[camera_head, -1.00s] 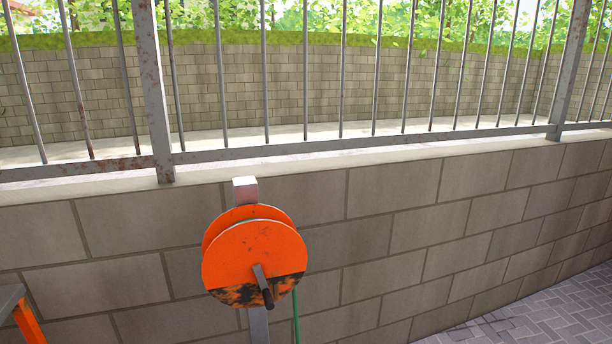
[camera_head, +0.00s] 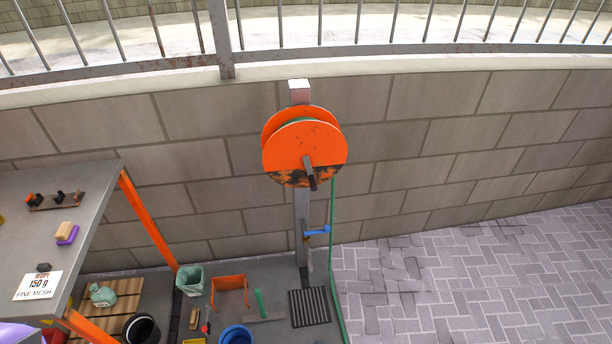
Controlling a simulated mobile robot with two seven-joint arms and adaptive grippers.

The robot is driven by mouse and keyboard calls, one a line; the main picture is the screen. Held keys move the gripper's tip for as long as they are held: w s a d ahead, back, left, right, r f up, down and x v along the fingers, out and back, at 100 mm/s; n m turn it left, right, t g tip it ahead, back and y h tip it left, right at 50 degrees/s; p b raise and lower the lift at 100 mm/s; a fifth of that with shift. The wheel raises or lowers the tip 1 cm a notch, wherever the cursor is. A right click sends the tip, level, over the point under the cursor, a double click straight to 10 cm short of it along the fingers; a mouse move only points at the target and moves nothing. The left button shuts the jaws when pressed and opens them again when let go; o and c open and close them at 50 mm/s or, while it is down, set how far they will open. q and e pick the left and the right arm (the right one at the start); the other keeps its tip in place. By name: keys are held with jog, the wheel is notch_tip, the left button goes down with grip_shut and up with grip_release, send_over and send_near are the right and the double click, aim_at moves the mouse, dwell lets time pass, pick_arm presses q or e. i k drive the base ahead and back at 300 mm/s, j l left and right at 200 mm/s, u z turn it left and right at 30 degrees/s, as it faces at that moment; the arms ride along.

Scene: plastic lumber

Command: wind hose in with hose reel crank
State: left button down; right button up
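The hose reel is an orange disc drum (camera_head: 300,143) with a worn black lower part, mounted on a grey post (camera_head: 302,215) against the block wall. Its crank (camera_head: 310,172) is a short grey arm with a dark handle, pointing down from the drum's middle. The green hose (camera_head: 333,240) hangs from the drum's right side and runs down to the floor and out of the bottom of the picture. A little green hose shows between the discs. Neither of my grippers is in view.
A grey table (camera_head: 90,185) with orange legs stands at the left, with small tools and a "150 g fine mesh" card (camera_head: 38,286). Below are a green bin (camera_head: 190,279), a blue bucket (camera_head: 236,335) and a black drain grate (camera_head: 309,307). The paving (camera_head: 480,275) at right is clear.

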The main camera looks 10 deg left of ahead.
aim_at(306, 159)
jog(key=l+u, duration=0.2)
jog(key=u, duration=0.15)
jog(key=l+u, duration=0.2)
jog(key=u, duration=0.15)
jog(key=l+u, duration=0.2)
jog(key=u, duration=0.15)
jog(key=l+u, duration=0.2)
jog(key=l, duration=0.35)
jog(key=k+l+u, duration=0.2)
jog(key=l, duration=0.3)
jog(key=k+l, duration=0.1)
jog(key=l, duration=0.55)
jog(key=k+l, duration=0.15)
jog(key=l, duration=0.15)
jog(key=u, duration=0.05)
